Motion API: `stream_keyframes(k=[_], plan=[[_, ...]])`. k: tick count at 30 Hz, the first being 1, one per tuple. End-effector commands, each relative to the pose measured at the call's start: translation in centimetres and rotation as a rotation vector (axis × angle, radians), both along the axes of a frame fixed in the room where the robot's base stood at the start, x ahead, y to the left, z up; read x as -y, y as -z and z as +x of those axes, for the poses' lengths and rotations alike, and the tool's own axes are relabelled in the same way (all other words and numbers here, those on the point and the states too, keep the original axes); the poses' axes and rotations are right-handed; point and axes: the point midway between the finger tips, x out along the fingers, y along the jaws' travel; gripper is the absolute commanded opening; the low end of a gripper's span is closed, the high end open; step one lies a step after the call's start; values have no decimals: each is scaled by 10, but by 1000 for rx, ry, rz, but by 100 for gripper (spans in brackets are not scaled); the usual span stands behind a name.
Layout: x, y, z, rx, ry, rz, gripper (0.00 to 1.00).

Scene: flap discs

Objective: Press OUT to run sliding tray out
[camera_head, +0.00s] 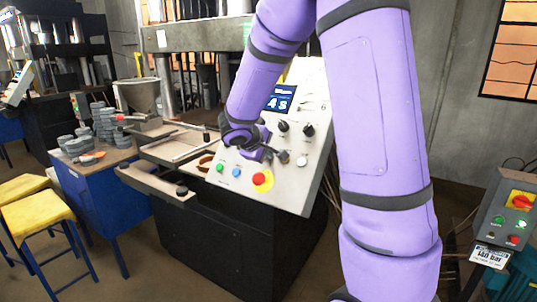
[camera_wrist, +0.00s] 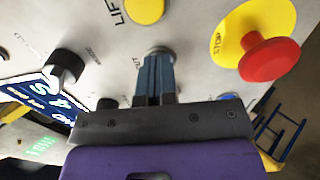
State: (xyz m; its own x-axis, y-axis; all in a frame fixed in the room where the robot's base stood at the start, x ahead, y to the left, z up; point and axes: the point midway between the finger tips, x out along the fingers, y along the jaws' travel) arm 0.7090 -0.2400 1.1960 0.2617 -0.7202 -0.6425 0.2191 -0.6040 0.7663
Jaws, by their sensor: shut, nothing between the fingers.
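My gripper (camera_wrist: 157,60) is shut, its two fingers together and empty, pointing at the control panel (camera_head: 300,185). In the wrist view the fingertips lie over a round metal-rimmed button (camera_wrist: 160,49), beside a partly hidden label ending in "UT" (camera_wrist: 137,63). The fingers hide most of this button; I cannot tell if they touch or press it. In the head view my gripper (camera_head: 262,153) is at the panel's middle, its tips hard to make out. The sliding tray (camera_head: 150,181), with a black knob at its front corner, juts from the press at left.
A red STOP button (camera_wrist: 270,60) on a yellow plate is close right of the fingers. A yellow LIFT button (camera_wrist: 145,9) is above. A black knob (camera_wrist: 66,67) and a display (camera_wrist: 40,105) are at left. A yellow stool (camera_head: 38,218) and a blue bench (camera_head: 92,190) stand left.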

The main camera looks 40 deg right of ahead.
Motion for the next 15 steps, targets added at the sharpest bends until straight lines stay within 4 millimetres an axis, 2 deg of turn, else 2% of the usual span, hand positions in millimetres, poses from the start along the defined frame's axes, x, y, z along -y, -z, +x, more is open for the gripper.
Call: stream_keyframes(k=[5,15], plan=[[-2,-2,-1,1,1,0,0],[-20,-17,-7,1,-1,-1,0]])
